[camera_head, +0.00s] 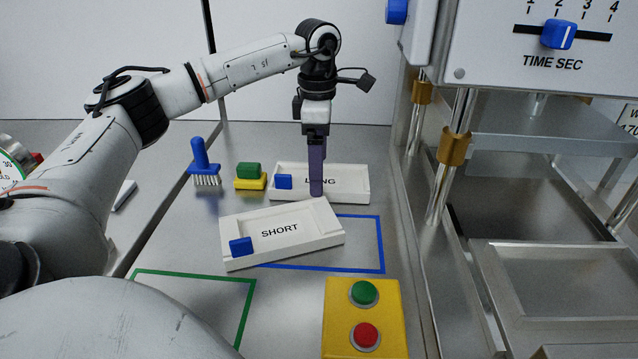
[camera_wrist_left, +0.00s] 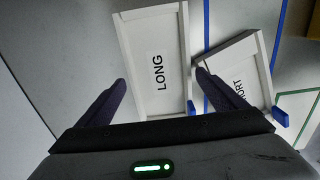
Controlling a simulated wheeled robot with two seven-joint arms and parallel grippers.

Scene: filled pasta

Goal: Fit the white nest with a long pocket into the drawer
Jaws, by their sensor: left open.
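The white nest marked LONG (camera_head: 345,183) lies flat at the back of the steel worktop, with a blue tab at its left end. The white nest marked SHORT (camera_head: 315,238) lies in front of it, turned slightly, with a blue tab. My left gripper (camera_head: 317,190) points down over the LONG nest. In the left wrist view the LONG nest (camera_wrist_left: 160,40) lies between the spread fingers of my open left gripper (camera_wrist_left: 160,79), and the SHORT nest (camera_wrist_left: 255,65) is beside the right finger. A metal frame that may be the drawer (camera_head: 478,263) is at the right. My right gripper is out of view.
A blue brush (camera_head: 201,158) and a green-and-yellow block (camera_head: 249,177) stand left of the LONG nest. A yellow button box (camera_head: 338,315) is at the front. Blue (camera_head: 382,245) and green outlines (camera_head: 190,274) mark the worktop. Machine posts (camera_head: 452,155) rise at the right.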

